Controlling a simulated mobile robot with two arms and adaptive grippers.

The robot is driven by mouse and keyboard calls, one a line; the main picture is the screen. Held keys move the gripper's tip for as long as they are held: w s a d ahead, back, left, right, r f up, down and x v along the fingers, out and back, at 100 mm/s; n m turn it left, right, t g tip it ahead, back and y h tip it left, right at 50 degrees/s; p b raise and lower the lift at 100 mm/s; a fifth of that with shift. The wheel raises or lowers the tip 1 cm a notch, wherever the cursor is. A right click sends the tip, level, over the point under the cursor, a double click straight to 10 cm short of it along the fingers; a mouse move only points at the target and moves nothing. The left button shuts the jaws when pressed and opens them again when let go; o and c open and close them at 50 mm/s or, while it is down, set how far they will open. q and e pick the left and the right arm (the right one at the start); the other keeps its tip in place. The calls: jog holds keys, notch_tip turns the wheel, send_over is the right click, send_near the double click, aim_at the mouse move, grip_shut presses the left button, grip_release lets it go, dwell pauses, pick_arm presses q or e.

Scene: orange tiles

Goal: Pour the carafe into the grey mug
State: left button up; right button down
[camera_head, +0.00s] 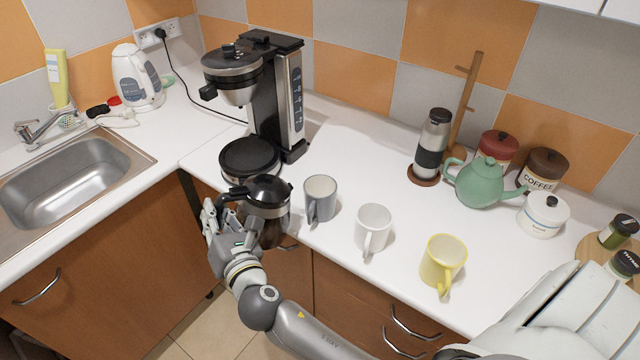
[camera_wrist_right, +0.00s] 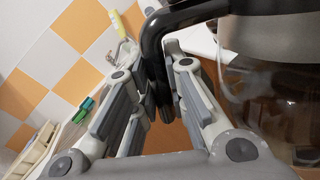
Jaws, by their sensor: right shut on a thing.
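The carafe (camera_head: 267,209), dark glass with a black lid and a metal band, is held in front of the counter edge, roughly upright. My right gripper (camera_head: 220,213) is shut on its black handle, to the left of the carafe body. In the right wrist view the black handle (camera_wrist_right: 153,50) runs between the fingers, and the glass body (camera_wrist_right: 275,100) fills the right side. The grey mug (camera_head: 320,198) stands upright on the counter just right of the carafe, apart from it. Its handle faces the front. My left gripper is not in view.
A white mug (camera_head: 373,228) and a yellow mug (camera_head: 443,261) stand right of the grey one. The coffee maker (camera_head: 262,90) stands behind the carafe. A grinder (camera_head: 432,145), green teapot (camera_head: 478,183) and canisters stand along the back. The sink (camera_head: 75,180) is at left.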

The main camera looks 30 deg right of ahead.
aim_at(235, 190)
jog(key=shift+d+r+m+p, duration=0.2)
jog(key=shift+d+r+m, duration=0.4)
jog(key=shift+r, duration=0.2)
jog(key=shift+d+r+m+p, duration=0.2)
jog(key=shift+d+r+m, duration=0.3)
jog(key=shift+d+r, duration=0.25)
jog(key=shift+d+r+m+p, duration=0.4)
jog(key=shift+d+r+m, duration=0.15)
jog(key=shift+r, duration=0.25)
jog(key=shift+d+r+m+p, duration=0.35)
jog(key=shift+d+r+m, duration=0.1)
jog(key=shift+d+r, duration=0.25)
jog(key=shift+d+r+m+p, duration=0.2)
jog(key=shift+d+r+m, duration=0.2)
jog(key=shift+r, duration=0.15)
jog(key=shift+d+r+m+p, duration=0.15)
jog(key=shift+d+r+m, duration=0.1)
jog(key=shift+r+m, duration=0.2)
jog(key=shift+d+r, duration=0.25)
jog(key=shift+r, duration=0.05)
jog(key=shift+d+r+m, duration=0.15)
jog(key=shift+m, duration=0.2)
jog(key=shift+r, duration=0.1)
jog(key=shift+d+r, duration=0.1)
